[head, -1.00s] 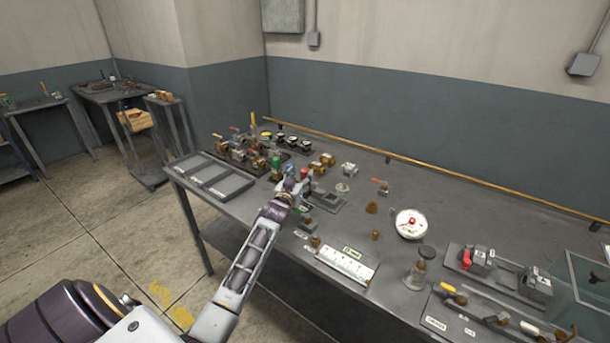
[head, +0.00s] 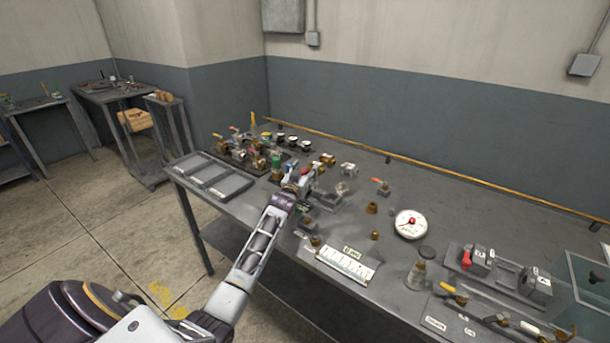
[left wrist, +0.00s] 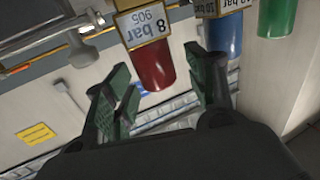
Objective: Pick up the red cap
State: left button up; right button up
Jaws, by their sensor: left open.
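The red cap (left wrist: 153,66) shows in the left wrist view below a tag reading "8 bar 905", which appears upside down. In the head view the red cap (head: 304,171) is a small red spot just beyond my left gripper (head: 297,184). In the left wrist view my left gripper (left wrist: 166,88) is open, with green-padded fingers. The red cap appears in the gap between the fingers, nearer the tips. I cannot tell whether they touch it. My right gripper is not in view.
A grey tray (head: 212,178) lies left of my arm. A round gauge (head: 411,223) stands farther right on the bench.

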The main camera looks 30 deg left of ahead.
aim_at(305, 170)
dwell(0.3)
pick_arm(q)
jog(key=c, duration=1.1)
jog(key=shift+r, duration=5)
